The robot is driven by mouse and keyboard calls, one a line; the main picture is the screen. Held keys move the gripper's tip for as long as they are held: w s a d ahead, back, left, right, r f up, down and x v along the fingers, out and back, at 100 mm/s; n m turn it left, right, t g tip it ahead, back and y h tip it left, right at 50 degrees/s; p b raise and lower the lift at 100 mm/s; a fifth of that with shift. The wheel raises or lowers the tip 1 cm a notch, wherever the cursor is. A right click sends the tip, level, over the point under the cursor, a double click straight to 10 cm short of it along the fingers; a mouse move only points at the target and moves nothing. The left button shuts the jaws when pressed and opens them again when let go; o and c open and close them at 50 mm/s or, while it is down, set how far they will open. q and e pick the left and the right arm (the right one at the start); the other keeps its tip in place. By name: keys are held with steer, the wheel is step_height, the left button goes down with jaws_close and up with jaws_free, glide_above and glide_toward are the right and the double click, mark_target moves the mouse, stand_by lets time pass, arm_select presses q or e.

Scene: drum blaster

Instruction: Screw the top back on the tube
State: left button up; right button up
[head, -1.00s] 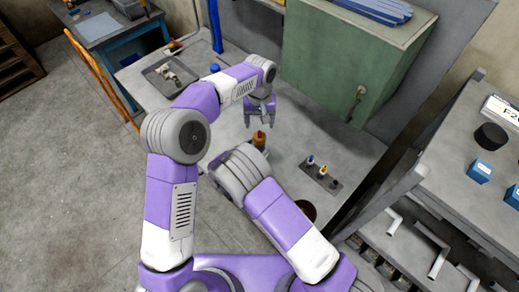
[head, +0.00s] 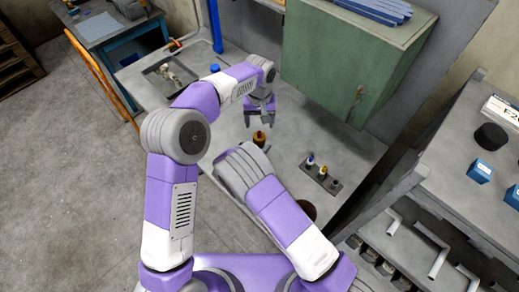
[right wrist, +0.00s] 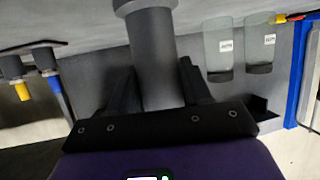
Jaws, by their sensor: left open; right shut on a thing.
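My right gripper (right wrist: 156,75) is shut on a dark grey cylinder (right wrist: 157,45), which stands between its two fingers in the right wrist view and has a wider band at the picture's top. I cannot tell whether it is the tube or its top. In the head view the right gripper is hidden behind my right forearm. Just beyond that forearm stands a small amber item (head: 259,139) with a dark reddish upper end. My left gripper (head: 260,122) is open and empty above it, fingers pointing down, with a small gap between them.
A small rack (head: 321,179) with blue- and yellow-tipped items is right of the grippers on the grey table. A grey tray (head: 158,72) lies far left. A green cabinet (head: 345,70) stands behind. Two labelled clear containers (right wrist: 218,48) show in the right wrist view.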

mark_target(259, 132)
arm_select(q)
steer(key=n, duration=0.5)
steer(key=shift+n, duration=0.4)
steer(key=n, duration=0.3)
steer(key=shift+n, duration=0.4)
steer(key=n, duration=0.3)
steer(key=shift+n, duration=0.3)
steer(key=n, duration=0.3)
steer(key=shift+n, duration=0.4)
steer(key=n, duration=1)
steer(key=shift+f, duration=4)
